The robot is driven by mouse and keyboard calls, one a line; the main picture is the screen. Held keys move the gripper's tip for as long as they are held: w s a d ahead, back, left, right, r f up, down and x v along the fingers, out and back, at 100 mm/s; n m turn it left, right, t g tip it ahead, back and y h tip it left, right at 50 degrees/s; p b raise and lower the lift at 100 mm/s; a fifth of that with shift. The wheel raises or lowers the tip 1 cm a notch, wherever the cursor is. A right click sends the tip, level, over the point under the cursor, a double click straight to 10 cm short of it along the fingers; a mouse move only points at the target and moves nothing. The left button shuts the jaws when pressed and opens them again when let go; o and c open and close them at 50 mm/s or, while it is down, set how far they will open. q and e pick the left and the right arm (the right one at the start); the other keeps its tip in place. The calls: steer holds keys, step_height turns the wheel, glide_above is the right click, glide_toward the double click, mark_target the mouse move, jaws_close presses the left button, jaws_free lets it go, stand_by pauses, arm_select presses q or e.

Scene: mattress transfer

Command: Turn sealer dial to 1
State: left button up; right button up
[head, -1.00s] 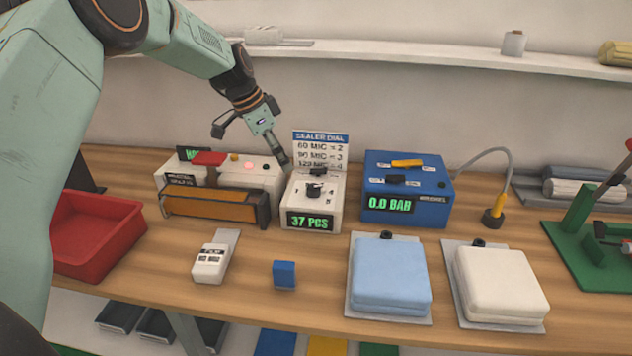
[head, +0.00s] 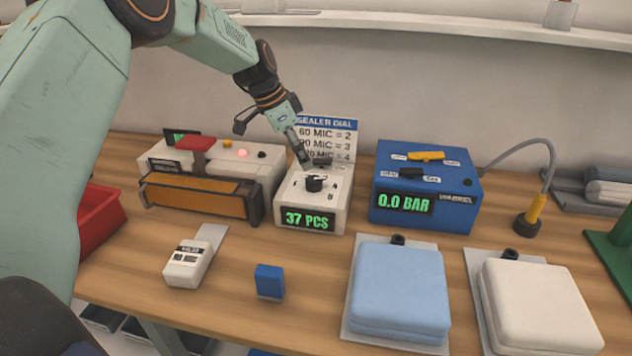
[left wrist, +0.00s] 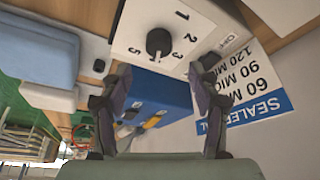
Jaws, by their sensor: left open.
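The dial is a black round knob (head: 315,183) on top of a small white box (head: 340,190) with a green "37 PCS" readout. In the left wrist view the knob (left wrist: 158,41) has printed numbers around it, 1 among them. I cannot tell for sure which number it points to. My left gripper (head: 303,160) comes in from the upper left, just behind and above the knob. In the left wrist view its open fingers (left wrist: 160,108) are apart with nothing between them, and the knob lies beyond their tips. My right gripper is not in view.
A "SEALER DIAL" sign (head: 340,135) stands close behind the box. An orange-barred sealer (head: 195,198) is on the left and a blue "0.0 BAR" unit (head: 460,205) on the right. A white device (head: 188,265), a blue block (head: 269,282) and folded pads (head: 402,290) lie in front.

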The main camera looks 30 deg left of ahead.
mark_target(313, 179)
arm_select(q)
steer(key=x, duration=0.6)
steer(key=shift+f, duration=0.45)
steer(key=shift+s+d+f+b, duration=0.15)
steer(key=shift+d+f+b, duration=0.05)
steer(key=shift+d+b, duration=0.1)
steer(key=shift+a+f, duration=0.15)
steer(key=shift+w+f, duration=0.1)
steer(key=shift+w, duration=0.25)
steer(key=shift+c, duration=1.2)
steer(key=shift+s, duration=0.2)
steer(key=c, duration=0.9)
